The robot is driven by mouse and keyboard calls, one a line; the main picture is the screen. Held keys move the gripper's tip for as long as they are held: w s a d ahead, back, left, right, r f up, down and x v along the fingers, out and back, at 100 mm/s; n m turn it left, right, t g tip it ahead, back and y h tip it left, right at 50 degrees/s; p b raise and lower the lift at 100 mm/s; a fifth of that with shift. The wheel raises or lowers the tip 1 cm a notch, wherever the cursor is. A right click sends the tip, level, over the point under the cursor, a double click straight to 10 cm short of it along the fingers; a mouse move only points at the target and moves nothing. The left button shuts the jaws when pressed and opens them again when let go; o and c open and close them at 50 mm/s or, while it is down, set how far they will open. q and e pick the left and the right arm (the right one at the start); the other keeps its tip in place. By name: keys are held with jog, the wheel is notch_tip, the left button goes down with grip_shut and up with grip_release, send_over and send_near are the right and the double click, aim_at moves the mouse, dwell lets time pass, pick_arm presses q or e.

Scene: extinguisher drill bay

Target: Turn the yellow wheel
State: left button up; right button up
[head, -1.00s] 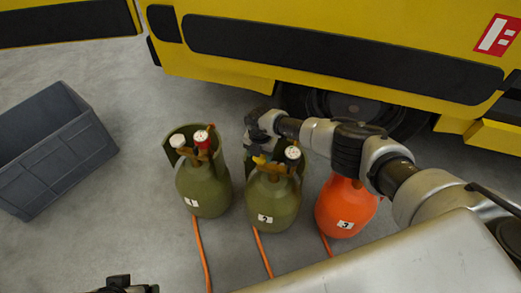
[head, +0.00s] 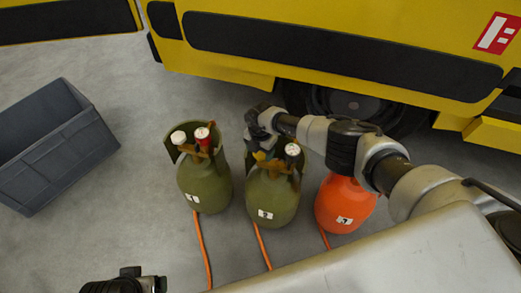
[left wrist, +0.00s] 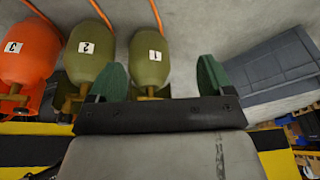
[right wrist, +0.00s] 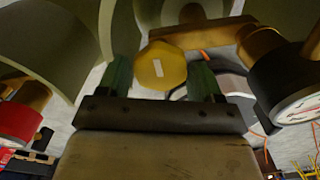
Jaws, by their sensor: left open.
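The yellow wheel (right wrist: 160,66) has a pale stripe on its face. It sits on the brass valve of the green cylinder marked 2 (head: 272,203), and part of it shows in the head view (head: 259,156). In the head view the right gripper (head: 256,128) reaches over the collar of cylinder 2. My left gripper (left wrist: 162,78) is open and empty, apart from the cylinders.
A green cylinder marked 1 (head: 206,190) with a red wheel stands left, and an orange cylinder marked 3 (head: 343,205) right. Orange hoses run along the floor. A grey crate (head: 90,145) is at far left. A yellow vehicle (head: 330,25) stands behind.

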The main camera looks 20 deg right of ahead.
jog(key=shift+r, duration=0.1)
jog(key=shift+r, duration=0.2)
notch_tip(320, 180, up, 4)
jog(key=p, duration=0.2)
jog(key=shift+r+p, duration=0.25)
jog(key=shift+p, duration=0.15)
pick_arm(q)
notch_tip(320, 180, down, 16)
jog(key=s+g+p, duration=0.1)
jog(key=p, duration=0.1)
jog(key=shift+s, duration=0.3)
pick_arm(e)
jog(key=shift+r, duration=2.85)
